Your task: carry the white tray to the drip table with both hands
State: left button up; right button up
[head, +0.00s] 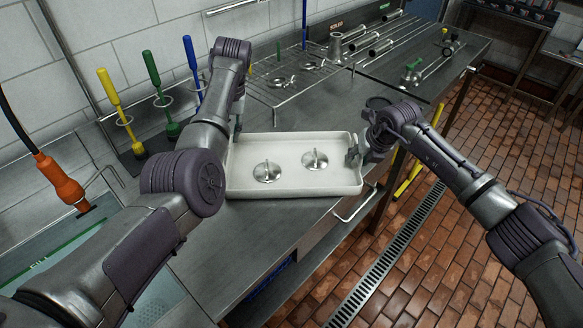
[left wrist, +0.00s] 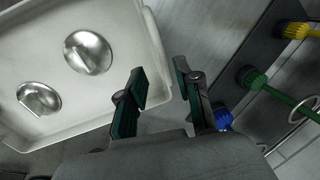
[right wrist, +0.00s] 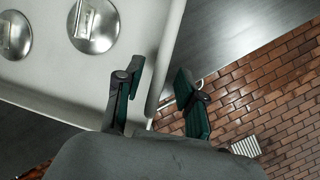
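The white tray (head: 290,188) lies on the steel counter and holds two shiny metal discs with stems (head: 267,171) (head: 315,159). It also shows in the left wrist view (left wrist: 95,105) and the right wrist view (right wrist: 60,78). My left gripper (left wrist: 160,88) is open at the tray's left end, one finger over the inside and one outside the rim. In the head view my left arm hides most of it. My right gripper (right wrist: 158,100) is open at the right end, its fingers on either side of the rim, with a gap showing. It also shows in the head view (head: 357,154).
Yellow, green and blue brushes (head: 152,75) stand left of the tray. A wire rack (head: 290,82) with metal parts is behind it, and pipes and valves (head: 420,70) lie farther right. A rail (head: 355,205) runs along the counter's front edge. The brick floor (head: 440,250) is open at right.

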pick_arm(q)
jog(key=r, duration=0.4)
jog(key=shift+d, duration=0.35)
pick_arm(e)
jog(key=v, duration=1.2)
jog(key=shift+w+f, duration=0.1)
